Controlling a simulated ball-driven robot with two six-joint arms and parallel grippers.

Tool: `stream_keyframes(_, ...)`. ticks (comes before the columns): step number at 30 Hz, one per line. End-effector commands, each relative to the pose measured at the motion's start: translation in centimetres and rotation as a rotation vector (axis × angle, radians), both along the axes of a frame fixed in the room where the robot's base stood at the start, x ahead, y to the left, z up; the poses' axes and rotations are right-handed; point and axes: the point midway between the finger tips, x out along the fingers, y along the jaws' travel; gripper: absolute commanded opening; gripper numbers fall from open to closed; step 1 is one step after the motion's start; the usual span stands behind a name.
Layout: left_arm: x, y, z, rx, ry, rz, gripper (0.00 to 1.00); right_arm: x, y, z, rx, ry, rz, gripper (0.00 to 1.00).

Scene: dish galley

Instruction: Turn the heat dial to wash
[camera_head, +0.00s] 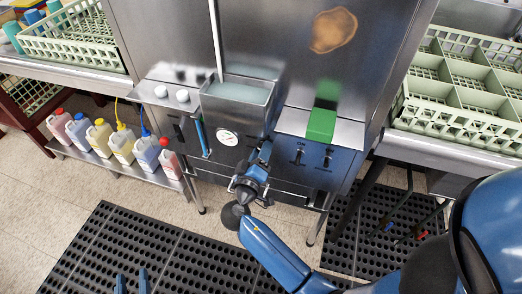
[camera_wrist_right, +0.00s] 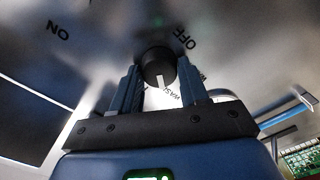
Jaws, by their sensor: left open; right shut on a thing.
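The heat dial (camera_wrist_right: 157,66) is a round black knob on the steel panel in the right wrist view. Its white pointer line points down in that picture, close beside the partly hidden label WASH (camera_wrist_right: 172,94). The label OFF (camera_wrist_right: 185,38) is at its upper right. My right gripper (camera_wrist_right: 160,80) is shut on the dial, one finger on each side. In the head view my right gripper (camera_head: 264,152) reaches the machine's front panel and hides the dial. My left gripper (camera_head: 131,282) is open and empty at the bottom left, over the floor mat.
A round gauge (camera_head: 228,137) and a blue handle (camera_head: 200,136) are left of my right gripper. Switches (camera_head: 312,157) sit to its right under a green block (camera_head: 322,122). Bottles (camera_head: 120,142) stand on a low shelf. Dish racks (camera_head: 75,40) flank the machine.

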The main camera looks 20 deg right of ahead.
Motion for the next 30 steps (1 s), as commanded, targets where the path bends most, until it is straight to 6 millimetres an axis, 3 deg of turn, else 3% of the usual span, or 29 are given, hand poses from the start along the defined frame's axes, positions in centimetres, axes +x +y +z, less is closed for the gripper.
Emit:
stream_keyframes(19, 0.0, 0.0, 0.28, 0.0, 0.0, 0.0, 0.43, 0.02, 0.06, -0.04, -0.044, 0.03, 0.001, 0.14)
stream_keyframes(20, 0.0, 0.0, 0.28, 0.0, 0.0, 0.0, 0.43, 0.02, 0.06, -0.04, -0.044, 0.029, 0.002, 0.48)
stream_keyframes(21, 0.0, 0.0, 0.28, 0.0, 0.0, 0.0, 0.43, 0.02, 0.05, -0.04, -0.044, 0.03, 0.001, 0.55)
stream_keyframes(24, 0.0, 0.0, 0.28, 0.0, 0.0, 0.0, 0.43, 0.02, 0.04, -0.04, -0.044, 0.029, 0.001, 0.68)
stream_keyframes(30, 0.0, 0.0, 0.28, 0.0, 0.0, 0.0, 0.43, 0.01, 0.04, -0.03, -0.043, 0.029, 0.001, 0.68)
